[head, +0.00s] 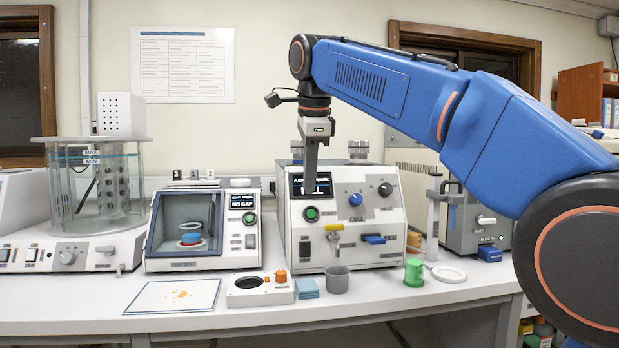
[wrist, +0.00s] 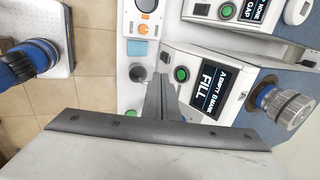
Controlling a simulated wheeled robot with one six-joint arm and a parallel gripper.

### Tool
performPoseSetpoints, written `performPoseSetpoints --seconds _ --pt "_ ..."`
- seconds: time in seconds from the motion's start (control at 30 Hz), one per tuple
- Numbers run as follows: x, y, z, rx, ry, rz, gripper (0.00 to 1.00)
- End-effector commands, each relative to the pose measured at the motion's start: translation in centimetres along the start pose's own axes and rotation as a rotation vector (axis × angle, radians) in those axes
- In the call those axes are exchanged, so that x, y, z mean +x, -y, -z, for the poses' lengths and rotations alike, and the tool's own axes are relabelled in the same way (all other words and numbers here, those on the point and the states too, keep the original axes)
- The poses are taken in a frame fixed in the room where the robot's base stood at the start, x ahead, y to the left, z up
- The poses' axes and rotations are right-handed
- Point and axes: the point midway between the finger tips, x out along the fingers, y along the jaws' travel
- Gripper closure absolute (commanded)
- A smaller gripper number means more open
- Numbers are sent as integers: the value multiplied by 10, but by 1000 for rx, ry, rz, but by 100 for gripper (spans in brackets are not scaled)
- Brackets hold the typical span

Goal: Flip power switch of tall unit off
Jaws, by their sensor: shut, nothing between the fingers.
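A white and grey unit (head: 340,262) with two metal caps on top stands at the middle of the bench. It looks like the tall unit, though no label says so. Its screen (head: 318,184) is lit and reads FILL; it also shows in the wrist view (wrist: 208,91). Below the screen is a green button (head: 311,214), and lower down a dark rocker switch (head: 304,251). The rocker's position is too small to tell. My gripper (head: 310,194) is shut and empty, pointing down in front of the screen, above the green button and rocker. In the wrist view my gripper (wrist: 159,84) points toward the bench.
A yellow-handled tap (head: 334,228) and a blue lever (head: 374,239) stick out of the unit's front. A grey cup (head: 338,280) and green container (head: 414,272) stand before it. A smaller unit reading NO GAP (head: 204,230) stands left. A glass bath (head: 96,190) is farther left.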

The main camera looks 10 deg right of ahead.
Motion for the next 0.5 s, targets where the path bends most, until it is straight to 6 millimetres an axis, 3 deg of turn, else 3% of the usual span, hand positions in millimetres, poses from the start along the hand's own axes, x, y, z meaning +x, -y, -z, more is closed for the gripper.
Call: performPoseSetpoints --seconds 0.5 --pt "-3 -2 0 0 0 -1 100"
